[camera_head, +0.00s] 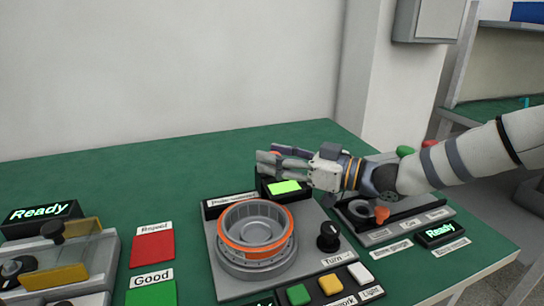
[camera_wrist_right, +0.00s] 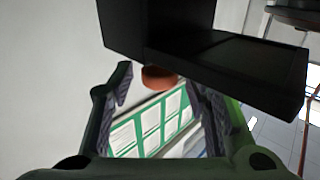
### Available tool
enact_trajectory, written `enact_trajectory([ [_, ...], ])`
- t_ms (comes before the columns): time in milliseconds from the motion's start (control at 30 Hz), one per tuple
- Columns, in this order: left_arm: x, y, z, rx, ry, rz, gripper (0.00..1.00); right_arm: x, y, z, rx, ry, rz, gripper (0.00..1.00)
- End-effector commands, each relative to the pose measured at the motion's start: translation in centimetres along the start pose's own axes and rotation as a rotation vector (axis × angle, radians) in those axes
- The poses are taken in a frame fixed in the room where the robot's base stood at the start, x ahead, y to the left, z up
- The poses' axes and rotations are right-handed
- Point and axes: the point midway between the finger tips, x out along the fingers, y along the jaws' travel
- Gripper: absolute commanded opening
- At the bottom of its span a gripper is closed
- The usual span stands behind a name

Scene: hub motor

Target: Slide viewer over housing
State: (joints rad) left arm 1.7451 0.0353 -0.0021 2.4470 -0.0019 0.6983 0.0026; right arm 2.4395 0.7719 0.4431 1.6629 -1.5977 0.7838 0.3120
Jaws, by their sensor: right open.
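The viewer (camera_head: 284,188), a black block with a lit green screen, stands at the back of the grey fixture plate. The housing (camera_head: 256,230), a round grey part with an orange ring around its top and a hollow middle, sits on the plate in front of it. My right gripper (camera_head: 268,164) is beside and above the viewer, its fingers pointing left. In the right wrist view a large black body (camera_wrist_right: 230,65), apparently the viewer, crosses the top. There the open fingers (camera_wrist_right: 164,84) have a small orange-red round part (camera_wrist_right: 158,78) between them; contact cannot be told. My left gripper is out of view.
A knob (camera_head: 328,236) marked "Turn" and several coloured buttons (camera_head: 330,284) lie right and front of the housing. Red (camera_head: 153,250) and green (camera_head: 152,294) pads and a clamp fixture (camera_head: 60,262) are at left. The table's back left is clear.

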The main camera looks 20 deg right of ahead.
Motion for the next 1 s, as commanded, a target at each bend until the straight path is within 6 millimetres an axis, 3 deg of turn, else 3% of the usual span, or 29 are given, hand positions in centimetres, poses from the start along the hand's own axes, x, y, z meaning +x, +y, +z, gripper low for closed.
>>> enact_trajectory([
  [300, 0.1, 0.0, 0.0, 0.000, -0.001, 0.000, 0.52, 0.8, 0.0, -0.2, -0.001, 0.002, 0.001, 0.44],
  [500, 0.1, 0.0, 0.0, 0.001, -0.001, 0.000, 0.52, 0.8, 0.0, -0.2, -0.001, 0.002, 0.001, 0.01],
  [733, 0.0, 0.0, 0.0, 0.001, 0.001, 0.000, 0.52, 1.2, -0.4, -0.2, -0.002, 0.002, -0.002, 0.00],
  [1000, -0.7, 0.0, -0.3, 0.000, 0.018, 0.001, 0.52, 5.1, -4.3, -0.3, -0.001, 0.002, -0.004, 0.00],
])
